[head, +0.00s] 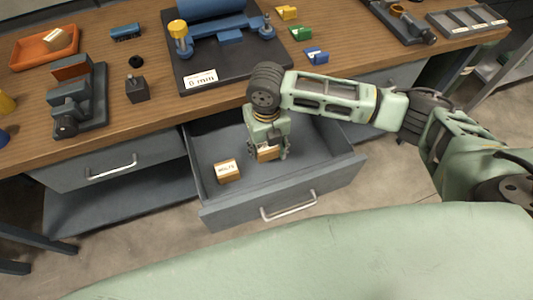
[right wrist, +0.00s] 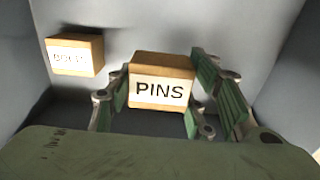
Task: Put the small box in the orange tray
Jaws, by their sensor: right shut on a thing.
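My right gripper (head: 269,155) points down into the open grey drawer (head: 330,184) and is shut on a small cardboard box with a white label. In the right wrist view this box reads PINS (right wrist: 160,82) and sits between the green fingers (right wrist: 158,98). I cannot tell whether it touches the drawer floor. A second small box, labelled BOLTS (head: 227,171), lies to its left in the drawer; it also shows in the right wrist view (right wrist: 75,55). The orange tray (head: 27,55) is on the bench at the far left, with a small tan box (head: 57,40) in it. My left gripper is out of view.
A grey vise (head: 78,100) and a small dark block (head: 137,90) stand on the bench between tray and drawer. A dark mat with a blue fixture (head: 225,35) lies behind the drawer. Yellow, green and blue pieces (head: 300,33) are right of it. Drawer walls surround the gripper.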

